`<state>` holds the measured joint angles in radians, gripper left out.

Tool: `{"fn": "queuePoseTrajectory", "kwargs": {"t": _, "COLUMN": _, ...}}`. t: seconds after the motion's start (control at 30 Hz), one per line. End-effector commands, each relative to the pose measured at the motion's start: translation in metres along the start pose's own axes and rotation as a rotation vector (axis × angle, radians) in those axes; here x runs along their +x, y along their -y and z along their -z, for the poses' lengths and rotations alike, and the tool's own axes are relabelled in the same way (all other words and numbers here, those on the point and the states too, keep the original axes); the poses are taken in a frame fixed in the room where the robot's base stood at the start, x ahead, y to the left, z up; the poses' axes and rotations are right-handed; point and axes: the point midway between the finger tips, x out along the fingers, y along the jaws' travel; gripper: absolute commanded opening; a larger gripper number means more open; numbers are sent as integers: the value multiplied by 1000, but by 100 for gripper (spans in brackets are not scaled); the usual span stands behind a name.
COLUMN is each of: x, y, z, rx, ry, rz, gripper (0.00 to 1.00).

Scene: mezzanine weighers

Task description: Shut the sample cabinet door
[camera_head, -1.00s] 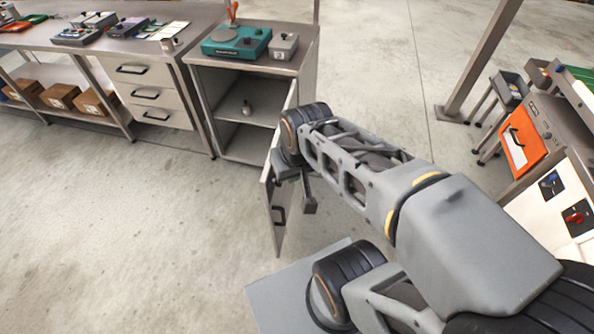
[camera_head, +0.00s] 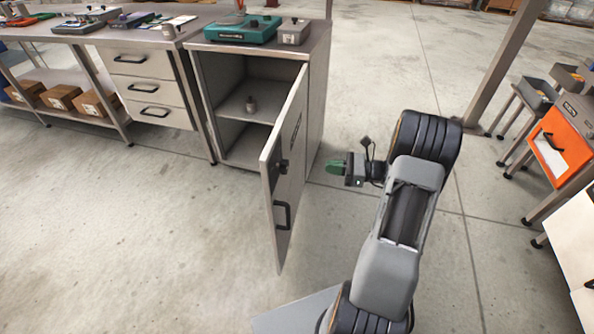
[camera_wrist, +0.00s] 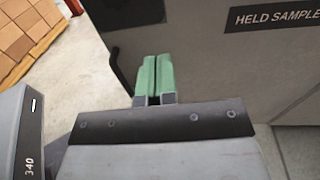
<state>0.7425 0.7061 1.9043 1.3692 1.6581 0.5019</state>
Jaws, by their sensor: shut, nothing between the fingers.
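The sample cabinet (camera_head: 318,110) stands at the back centre. Its grey door (camera_head: 290,165) hangs wide open, swung out towards me from the cabinet's right front edge. The door's outer face has a dark bar handle (camera_head: 282,215), a dark latch-like part above it and a dark label. My gripper (camera_head: 334,167), with green fingertips, is shut and empty. It is to the right of the door, on its outer side, pointing left with a visible gap. In the wrist view the shut fingertips (camera_wrist: 153,76) face a grey panel (camera_wrist: 205,65) with a label reading "HELD SAMPLE".
A teal device (camera_head: 243,30) and a grey box (camera_head: 294,32) sit on top. A drawer bench (camera_head: 150,65) adjoins on the left. Bare floor lies in front of the door. An orange-fronted unit (camera_head: 560,140) stands at right.

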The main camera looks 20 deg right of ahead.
Motion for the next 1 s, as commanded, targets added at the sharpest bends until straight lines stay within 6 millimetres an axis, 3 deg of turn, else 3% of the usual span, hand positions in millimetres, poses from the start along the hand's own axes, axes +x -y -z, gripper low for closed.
{"fn": "queuePoseTrajectory", "kwargs": {"t": 0.17, "x": 10, "y": 6, "z": 8, "rx": 20, "ry": 28, "rz": 27, "gripper": 0}}
{"fn": "queuePoseTrajectory", "kwargs": {"t": 0.7, "x": 106, "y": 7, "z": 6, "rx": 18, "ry": 26, "rz": 24, "gripper": 0}}
{"fn": "queuePoseTrajectory", "kwargs": {"t": 1.0, "x": 130, "y": 8, "z": 4, "rx": 17, "ry": 26, "rz": 26, "gripper": 0}}
